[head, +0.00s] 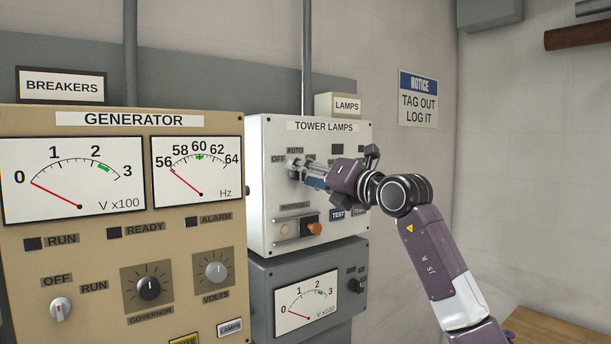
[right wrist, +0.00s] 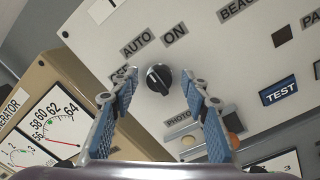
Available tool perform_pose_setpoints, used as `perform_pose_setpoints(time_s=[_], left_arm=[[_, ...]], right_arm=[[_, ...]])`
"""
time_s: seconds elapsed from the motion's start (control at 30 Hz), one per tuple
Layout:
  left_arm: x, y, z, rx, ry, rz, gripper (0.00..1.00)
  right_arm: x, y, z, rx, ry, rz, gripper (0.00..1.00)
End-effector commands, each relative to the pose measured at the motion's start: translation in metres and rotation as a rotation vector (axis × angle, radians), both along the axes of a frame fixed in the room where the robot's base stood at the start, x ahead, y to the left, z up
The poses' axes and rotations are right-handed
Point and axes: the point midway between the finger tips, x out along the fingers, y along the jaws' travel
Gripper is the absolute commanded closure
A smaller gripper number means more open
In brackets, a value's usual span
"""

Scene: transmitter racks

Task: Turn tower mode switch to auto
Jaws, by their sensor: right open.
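The tower mode switch is a round black knob (right wrist: 158,78) on the white TOWER LAMPS panel (head: 265,215). In the right wrist view OFF, AUTO and ON labels sit around it, with OFF partly hidden by a finger. A pale mark shows on the knob, but which label it points at is hard to tell. My left gripper is out of view.
Below the switch are a photocell control and an orange lamp (head: 314,228), with a blue TEST label (head: 338,214) beside them. The beige GENERATOR panel (head: 90,245) stands close on the left. A grey metered box (head: 262,300) is below.

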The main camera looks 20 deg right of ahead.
Motion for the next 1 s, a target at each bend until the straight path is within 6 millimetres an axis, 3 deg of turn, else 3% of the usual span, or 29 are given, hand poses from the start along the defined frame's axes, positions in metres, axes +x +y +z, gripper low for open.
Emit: perform_pose_setpoints(time_s=[0.27,0.73,1.0], left_arm=[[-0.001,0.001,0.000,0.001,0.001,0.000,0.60],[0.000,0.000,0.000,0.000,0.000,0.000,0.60],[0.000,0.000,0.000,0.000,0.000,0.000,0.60]], right_arm=[[-0.011,-0.005,-0.002,-0.001,0.001,0.000,0.58],[-0.089,-0.037,-0.006,-0.002,0.000,-0.002,0.58],[-0.110,-0.046,-0.006,0.001,0.001,-0.001,0.58]])
